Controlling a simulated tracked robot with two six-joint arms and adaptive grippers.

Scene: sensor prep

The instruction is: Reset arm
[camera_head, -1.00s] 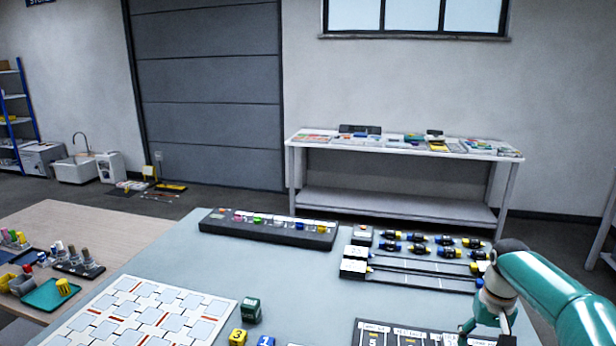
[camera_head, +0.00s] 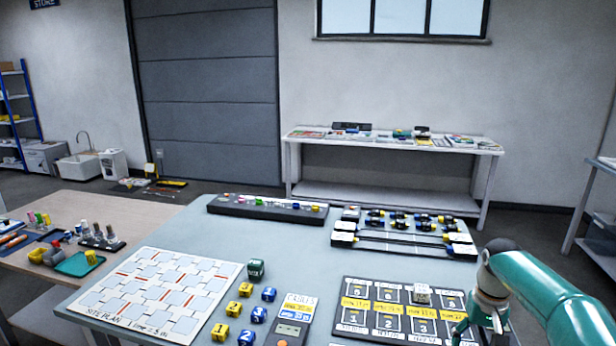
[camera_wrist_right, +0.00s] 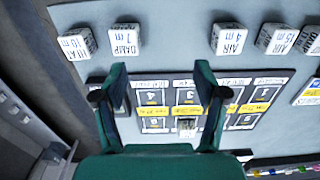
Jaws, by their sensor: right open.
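My right arm (camera_head: 545,290) is teal and comes in from the lower right of the head view. Its gripper (camera_head: 478,326) is over the right edge of a black numbered board (camera_head: 350,286), partly cut off by the picture's lower edge. In the right wrist view the gripper (camera_wrist_right: 162,88) is open, with nothing between its two teal fingers. The numbered board (camera_wrist_right: 257,88) lies beyond the fingers, and a small white block (camera_wrist_right: 187,128) sits on it. My left arm and gripper are out of view.
Labelled white blocks (camera_wrist_right: 125,38) stand in a row near the table edge in the wrist view. A site plan sheet (camera_head: 163,290), yellow and blue numbered cubes (camera_head: 259,314), a handheld meter (camera_head: 291,320) and a connector rack (camera_head: 400,240) occupy the table. Bare tabletop (camera_head: 290,258) shows mid-table.

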